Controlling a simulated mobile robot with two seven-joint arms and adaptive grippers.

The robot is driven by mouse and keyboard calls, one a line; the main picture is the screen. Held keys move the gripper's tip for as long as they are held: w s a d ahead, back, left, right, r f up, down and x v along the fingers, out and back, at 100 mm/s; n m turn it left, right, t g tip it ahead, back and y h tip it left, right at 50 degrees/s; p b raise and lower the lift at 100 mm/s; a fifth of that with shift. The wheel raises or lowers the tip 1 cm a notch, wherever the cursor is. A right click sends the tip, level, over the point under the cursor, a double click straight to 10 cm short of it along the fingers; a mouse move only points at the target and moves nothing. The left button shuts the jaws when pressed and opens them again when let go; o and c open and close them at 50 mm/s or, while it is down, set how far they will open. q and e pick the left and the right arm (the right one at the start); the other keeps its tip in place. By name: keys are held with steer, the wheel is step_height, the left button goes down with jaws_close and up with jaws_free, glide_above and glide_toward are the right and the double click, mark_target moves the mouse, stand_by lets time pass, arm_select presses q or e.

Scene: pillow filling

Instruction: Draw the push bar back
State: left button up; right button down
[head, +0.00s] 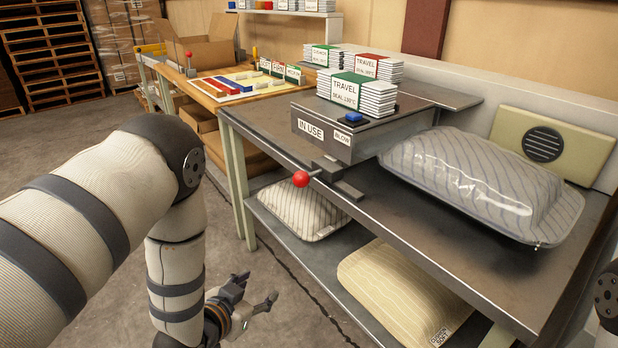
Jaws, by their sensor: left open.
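The push bar seems to be the dark bar (341,184) with a red ball knob (301,179), at the front edge of the steel table below a grey box labelled "IN USE" (311,128). A blue button (353,116) sits on the box near its "BLOW" label. A striped pillow in a clear cover (470,180) lies on the table, right of the box. My left gripper (258,299) is open and empty, low in front of the table, below and left of the red knob and apart from it. My right gripper is out of view.
The steel table (440,255) has bare room at its front right. Striped pillows (305,212) and (390,290) lie on its lower shelf. Stacks of labelled packs (360,92) stand on the box. A wooden bench (215,95) and cardboard box (205,45) are behind.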

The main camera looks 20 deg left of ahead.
mark_target(297, 183)
arm_select(q)
steer(key=w+d+r+m+t+h, duration=0.15)
steer(key=w+r+t, duration=0.45)
steer(key=w+r, duration=0.65)
steer(key=shift+m+h, duration=0.35)
steer(key=shift+m, duration=0.2)
steer(key=w, duration=0.3)
steer(key=w+d+b, duration=0.1)
steer(key=w, duration=0.2)
steer(key=w+d+r+b, duration=0.1)
steer(key=w, duration=0.2)
steer(key=shift+w, duration=0.1)
steer(key=shift+w+r, duration=0.25)
steer(key=shift+w, duration=0.1)
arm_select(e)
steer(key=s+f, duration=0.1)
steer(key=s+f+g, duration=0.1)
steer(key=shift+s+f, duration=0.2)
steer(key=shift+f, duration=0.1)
arm_select(q)
jaws_close()
